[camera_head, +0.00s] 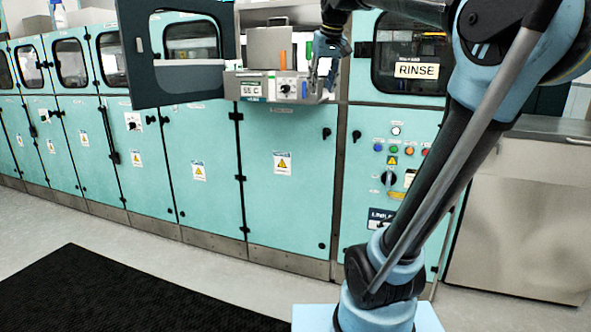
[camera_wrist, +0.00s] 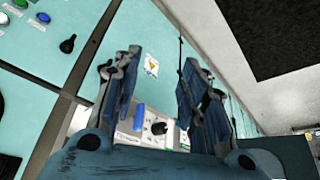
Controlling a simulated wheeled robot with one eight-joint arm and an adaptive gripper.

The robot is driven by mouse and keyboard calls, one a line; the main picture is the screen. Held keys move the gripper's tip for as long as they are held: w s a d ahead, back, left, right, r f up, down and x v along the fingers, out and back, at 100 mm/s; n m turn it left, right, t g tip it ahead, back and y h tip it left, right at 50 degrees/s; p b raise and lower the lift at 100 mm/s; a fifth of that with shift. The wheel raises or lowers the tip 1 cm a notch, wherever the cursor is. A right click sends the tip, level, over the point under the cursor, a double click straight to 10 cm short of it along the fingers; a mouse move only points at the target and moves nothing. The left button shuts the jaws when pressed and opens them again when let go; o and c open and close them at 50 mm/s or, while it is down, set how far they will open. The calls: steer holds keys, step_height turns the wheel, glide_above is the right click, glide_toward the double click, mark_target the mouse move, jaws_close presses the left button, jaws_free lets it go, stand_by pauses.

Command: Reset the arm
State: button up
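My gripper (camera_head: 321,88) hangs at the end of my raised arm in the head view, in front of the open bay of the teal machine. The wrist view shows the fingers of my gripper (camera_wrist: 160,62) spread apart with a gap between them, so it is open and empty. Beyond that gap is a pale control panel with a black knob (camera_wrist: 158,128) and a blue part (camera_wrist: 139,117). In the head view the same panel (camera_head: 287,88) sits just left of my gripper. I cannot tell the exact clearance between fingers and panel.
A dark hinged door (camera_head: 150,88) stands open left of the bay. A grey box (camera_head: 268,47), an orange part (camera_head: 283,58) and a green part (camera_head: 308,50) are there. The RINSE unit (camera_head: 416,71) and its buttons are to the right. A black mat (camera_head: 120,295) lies on clear floor.

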steer(key=s+d+f+m, duration=0.1)
steer(key=s+d+f, duration=0.2)
steer(key=s+f, duration=0.5)
steer(key=s+d+f+m+g+h, duration=0.1)
steer(key=s+d+f, duration=0.3)
steer(key=f, duration=1.6)
steer(key=s+d+f+m+g, duration=0.1)
steer(key=s+d+f, duration=0.2)
steer(key=s+f, duration=1)
steer(key=shift+d+f, duration=0.4)
steer(key=shift+f, duration=0.25)
steer(key=shift+w+f, duration=0.15)
steer(key=shift+w, duration=0.3)
steer(key=shift+c, duration=0.9)
